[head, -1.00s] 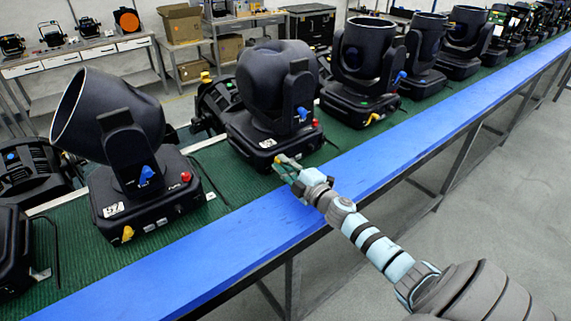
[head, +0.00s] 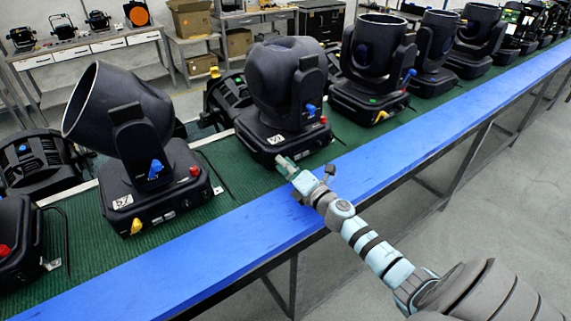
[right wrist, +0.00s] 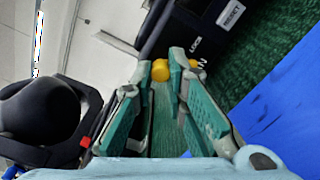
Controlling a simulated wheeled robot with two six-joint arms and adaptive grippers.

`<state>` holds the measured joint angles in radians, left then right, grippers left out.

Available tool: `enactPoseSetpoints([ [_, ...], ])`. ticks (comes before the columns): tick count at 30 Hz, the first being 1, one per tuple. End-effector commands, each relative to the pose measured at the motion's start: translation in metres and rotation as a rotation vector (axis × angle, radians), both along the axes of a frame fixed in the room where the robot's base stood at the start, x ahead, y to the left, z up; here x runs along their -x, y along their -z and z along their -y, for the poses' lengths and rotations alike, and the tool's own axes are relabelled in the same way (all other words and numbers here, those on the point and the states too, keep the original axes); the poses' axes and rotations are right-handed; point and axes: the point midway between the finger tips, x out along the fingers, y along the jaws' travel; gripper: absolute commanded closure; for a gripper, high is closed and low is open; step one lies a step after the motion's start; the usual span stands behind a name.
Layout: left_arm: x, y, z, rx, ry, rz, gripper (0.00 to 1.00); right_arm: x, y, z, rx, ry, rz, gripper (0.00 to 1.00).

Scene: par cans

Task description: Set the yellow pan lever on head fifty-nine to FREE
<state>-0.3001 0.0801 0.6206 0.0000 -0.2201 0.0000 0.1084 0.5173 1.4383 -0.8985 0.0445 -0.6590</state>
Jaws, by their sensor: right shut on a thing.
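The head where my right gripper works (head: 284,163) is a black moving light (head: 290,95), second from the left in the near row. Its white number label (head: 278,139) is too small to read surely. Its yellow pan lever (right wrist: 160,70) sits between my right fingertips in the right wrist view (right wrist: 166,68), and the gripper is shut on it. Some yellow also shows beyond the right finger. White lettering like LOCK (right wrist: 195,43) is on the base beside it; FREE is not readable. In the head view the gripper hides the lever. My left gripper is not in view.
The head to the left (head: 140,140), marked 57, has its own yellow lever (head: 136,226), blue lever and red knob. More heads line the green mat. A blue board (head: 230,240) edges the bench. Floor at the right is clear.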

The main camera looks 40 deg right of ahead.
Motion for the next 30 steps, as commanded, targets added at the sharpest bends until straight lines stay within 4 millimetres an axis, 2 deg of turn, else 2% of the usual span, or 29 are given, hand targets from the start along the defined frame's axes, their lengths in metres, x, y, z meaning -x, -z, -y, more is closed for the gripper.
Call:
enactPoseSetpoints([
  [17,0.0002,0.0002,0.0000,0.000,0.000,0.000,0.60,0.0001,0.0014,-0.0008,0.039,0.001,-0.003,1.00],
  [18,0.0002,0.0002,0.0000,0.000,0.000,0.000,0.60,0.0000,0.0013,-0.0009,0.039,0.001,-0.003,0.82],
  [21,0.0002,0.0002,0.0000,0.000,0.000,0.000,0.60,0.0000,0.0011,-0.0009,0.039,0.000,-0.002,0.66],
  [30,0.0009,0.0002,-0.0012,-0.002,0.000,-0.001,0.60,-0.0002,0.0007,-0.0011,0.038,0.000,-0.001,0.66],
])
